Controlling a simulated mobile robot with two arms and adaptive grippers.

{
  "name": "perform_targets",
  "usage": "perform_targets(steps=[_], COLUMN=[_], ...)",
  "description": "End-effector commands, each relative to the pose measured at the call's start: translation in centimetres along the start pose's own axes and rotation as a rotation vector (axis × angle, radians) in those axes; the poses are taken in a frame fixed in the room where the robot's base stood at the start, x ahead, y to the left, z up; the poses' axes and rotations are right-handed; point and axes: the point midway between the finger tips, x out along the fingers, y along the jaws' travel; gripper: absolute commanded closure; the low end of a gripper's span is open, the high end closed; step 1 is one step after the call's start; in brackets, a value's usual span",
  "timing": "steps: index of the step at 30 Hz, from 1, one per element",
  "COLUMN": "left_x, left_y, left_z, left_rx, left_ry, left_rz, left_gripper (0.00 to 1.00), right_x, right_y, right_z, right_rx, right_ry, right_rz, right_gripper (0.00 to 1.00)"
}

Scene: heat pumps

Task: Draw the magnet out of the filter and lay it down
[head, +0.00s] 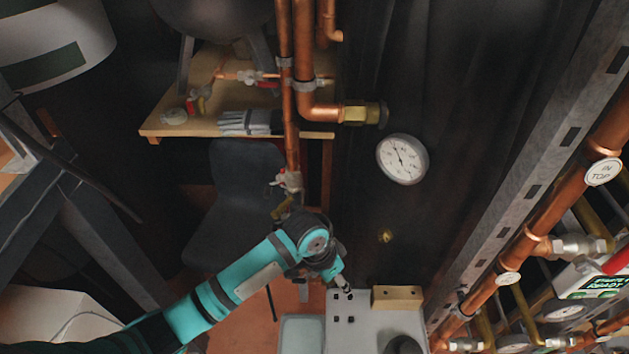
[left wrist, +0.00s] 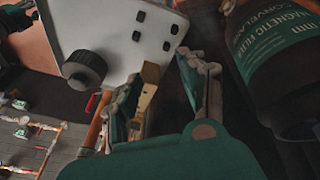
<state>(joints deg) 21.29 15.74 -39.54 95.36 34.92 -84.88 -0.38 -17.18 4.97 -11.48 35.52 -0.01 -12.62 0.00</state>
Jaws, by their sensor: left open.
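The magnetic filter (left wrist: 275,45) is a dark cylinder with a green label at the right of the left wrist view. I cannot make it out in the head view. I cannot tell the magnet apart from the filter body. My left gripper (left wrist: 168,98) is open, its two fingers apart, left of the filter and not touching it. No held object can be made out in it. In the head view my left gripper (head: 346,288) is small and dark, above the pale grey surface. My right gripper is in neither view.
The grey surface (head: 372,322) bears several black studs, a wooden block (head: 397,297) and a dark round knob (head: 405,344). Copper pipes (head: 291,110) and a pressure gauge (head: 402,159) stand behind. A metal rail with pipework (head: 540,225) closes off the right.

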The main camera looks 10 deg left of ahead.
Motion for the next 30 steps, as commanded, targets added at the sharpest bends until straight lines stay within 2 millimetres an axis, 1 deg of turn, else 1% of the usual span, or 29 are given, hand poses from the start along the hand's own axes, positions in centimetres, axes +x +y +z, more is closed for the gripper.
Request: perform_targets(steps=[1, 3, 5, 6, 10, 12, 15, 18, 21, 26, 30], left_x=[-2.1, -4.4, -6.4, -7.8, -12.1, -13.8, -15.5, -16.4, -16.4, -15.4, -13.9], left_y=[-1.1, -2.1, -3.1, -4.0, -6.7, -8.1, -9.7, -10.6, -10.8, -11.0, -11.2], left_z=[-1.9, -3.5, -4.5, -5.1, -6.5, -7.0, -7.5, -7.7, -7.7, -7.4, -7.0], left_rx=[0.048, 0.099, 0.132, 0.148, 0.169, 0.161, 0.141, 0.128, 0.123, 0.124, 0.124], left_ry=[-0.025, -0.076, -0.123, -0.152, -0.239, -0.269, -0.293, -0.304, -0.307, -0.306, -0.305], left_rz=[-0.016, -0.026, -0.04, -0.053, -0.092, -0.11, -0.129, -0.137, -0.138, -0.138, -0.138], left_gripper=[0.58, 0.58, 0.58, 0.58, 0.58, 0.58, 0.58, 0.58, 0.58, 0.58, 0.58], right_x=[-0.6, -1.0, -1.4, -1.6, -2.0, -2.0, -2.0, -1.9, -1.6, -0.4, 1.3], right_y=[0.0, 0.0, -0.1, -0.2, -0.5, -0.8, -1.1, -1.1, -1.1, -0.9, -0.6], right_z=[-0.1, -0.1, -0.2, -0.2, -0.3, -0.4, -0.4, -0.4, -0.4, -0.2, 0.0], right_rx=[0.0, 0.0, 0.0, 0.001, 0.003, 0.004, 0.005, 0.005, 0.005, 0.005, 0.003], right_ry=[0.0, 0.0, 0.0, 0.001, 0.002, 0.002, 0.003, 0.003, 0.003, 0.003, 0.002], right_rz=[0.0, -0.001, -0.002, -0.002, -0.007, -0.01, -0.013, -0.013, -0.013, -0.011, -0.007], right_gripper=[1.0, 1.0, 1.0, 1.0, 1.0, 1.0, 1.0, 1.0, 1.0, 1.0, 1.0])
